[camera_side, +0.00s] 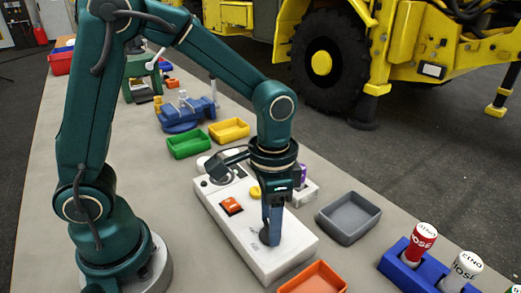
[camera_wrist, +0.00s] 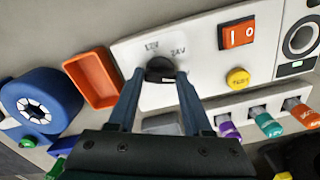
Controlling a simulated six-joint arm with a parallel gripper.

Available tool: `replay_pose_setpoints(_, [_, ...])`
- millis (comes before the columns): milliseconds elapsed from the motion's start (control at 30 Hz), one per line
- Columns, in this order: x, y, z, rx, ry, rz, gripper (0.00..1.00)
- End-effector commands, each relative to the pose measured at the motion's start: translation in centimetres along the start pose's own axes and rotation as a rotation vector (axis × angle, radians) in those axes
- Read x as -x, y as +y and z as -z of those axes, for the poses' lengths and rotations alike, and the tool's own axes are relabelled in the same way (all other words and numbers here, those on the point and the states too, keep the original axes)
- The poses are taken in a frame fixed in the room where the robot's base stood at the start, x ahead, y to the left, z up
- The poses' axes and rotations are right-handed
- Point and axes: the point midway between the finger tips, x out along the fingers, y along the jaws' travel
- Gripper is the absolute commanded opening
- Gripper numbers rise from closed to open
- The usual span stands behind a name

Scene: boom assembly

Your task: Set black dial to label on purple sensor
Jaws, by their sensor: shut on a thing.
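The black dial (camera_wrist: 160,66) sits on the white control panel (camera_wrist: 205,70) in the wrist view, between two printed marks that look like 12V on the left and 24V on the right. My gripper (camera_wrist: 160,75) is shut on the dial, one finger on each side. In the side view my gripper (camera_side: 271,238) points straight down at the near end of the panel (camera_side: 292,256) and largely hides the dial. The purple sensor (camera_wrist: 228,130) is in a white holder beside the panel; its label is too small to read. It is partly hidden in the side view (camera_side: 303,172).
The panel also has an orange-red switch (camera_wrist: 236,34) and a yellow button (camera_wrist: 238,78). Teal (camera_wrist: 267,124) and orange (camera_wrist: 299,112) sensors stand beside the purple one. An orange tray (camera_side: 314,280) and grey tray (camera_side: 348,215) flank the panel. A blue rack (camera_side: 398,266) holds cylinders.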

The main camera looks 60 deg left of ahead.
Motion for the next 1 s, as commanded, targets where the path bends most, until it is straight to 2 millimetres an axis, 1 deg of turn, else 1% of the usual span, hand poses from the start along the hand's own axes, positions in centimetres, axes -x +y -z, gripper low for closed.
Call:
replay_pose_setpoints(600, [0.03, 0.03, 0.04, 0.56, 0.001, -0.001, 0.0])
replay_pose_setpoints(800, [0.03, 0.03, 0.04, 0.714, 0.001, -0.001, 0.0])
replay_pose_setpoints(1000, [0.03, 0.02, 0.04, 0.823, 0.001, -0.001, 0.0])
